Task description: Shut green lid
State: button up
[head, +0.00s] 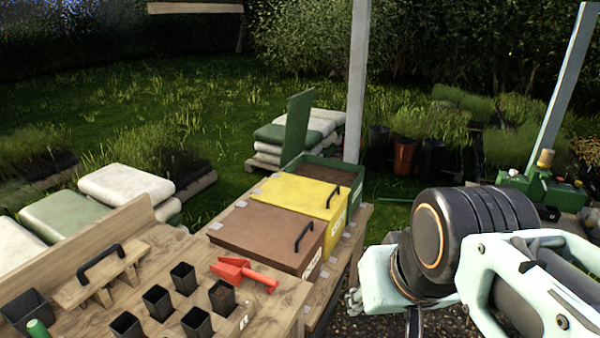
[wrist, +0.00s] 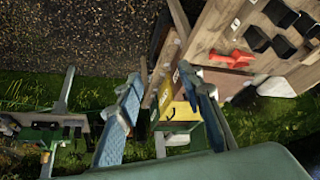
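The green lid (head: 298,125) stands upright, open, at the back left edge of the green box (head: 352,202) in the head view. Brown soil shows inside the green box. In the wrist view the green box (wrist: 180,127) lies between my gripper's fingers as seen from above; I cannot clearly make out the lid there. My gripper (wrist: 160,73) is open and empty, its two blue-padded fingers wide apart. It appears to be above and apart from the boxes. In the head view my arm is at the lower right, and the fingers are mostly hidden.
A yellow lid (head: 297,195) and a brown lid (head: 262,235), both shut with black handles, cover the boxes beside the green one. A pale post (head: 357,80) stands just behind the green box.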

aim_at(300, 104)
jog(key=i+l+u, duration=0.15)
jog(key=l, duration=0.2)
jog(key=i+l+u, duration=0.15)
jog(key=u, duration=0.25)
jog(key=i+l+u, duration=0.15)
jog(key=u, duration=0.3)
jog(key=i+l+u, duration=0.15)
jog(key=l, duration=0.25)
jog(key=i+l+u, duration=0.2)
jog(key=l, duration=0.15)
jog(key=i+l, duration=0.15)
jog(key=l, duration=0.3)
jog(key=i+l+u, duration=0.1)
jog(key=l, duration=0.3)
jog(key=i+l, duration=0.2)
jog(key=l, duration=0.25)
jog(key=i+l+u, duration=0.1)
jog(key=l, duration=0.35)
jog(key=i+l+u, duration=0.1)
jog(key=l, duration=0.35)
jog(key=i+l, duration=0.15)
jog(key=l, duration=0.3)
